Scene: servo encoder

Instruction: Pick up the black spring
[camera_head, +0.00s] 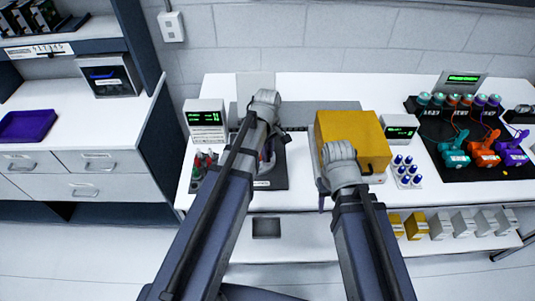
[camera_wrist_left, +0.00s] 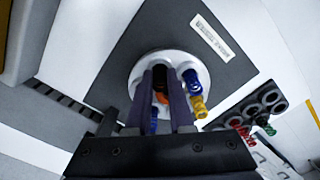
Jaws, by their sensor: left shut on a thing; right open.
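In the left wrist view, my left gripper (camera_wrist_left: 160,90) points down at a round white holder (camera_wrist_left: 142,75) on a dark plate. Its fingers are close together around a dark, narrow thing (camera_wrist_left: 160,74), which appears to be the black spring; the fingers hide most of it. An orange piece shows between the fingers. A blue spring (camera_wrist_left: 191,82) and a yellow one (camera_wrist_left: 197,104) are right of the fingers. In the head view, my left arm hides most of the holder and the gripper tips. My right gripper (camera_head: 324,192) is open and empty, in front of the yellow box (camera_head: 354,142).
A rack with red and green springs (camera_wrist_left: 245,132) stands beside the dark plate (camera_wrist_left: 215,85). A display (camera_head: 205,118) is behind it. Blue-topped parts (camera_head: 404,170) and a black board with teal, orange and purple devices (camera_head: 483,154) are to the right.

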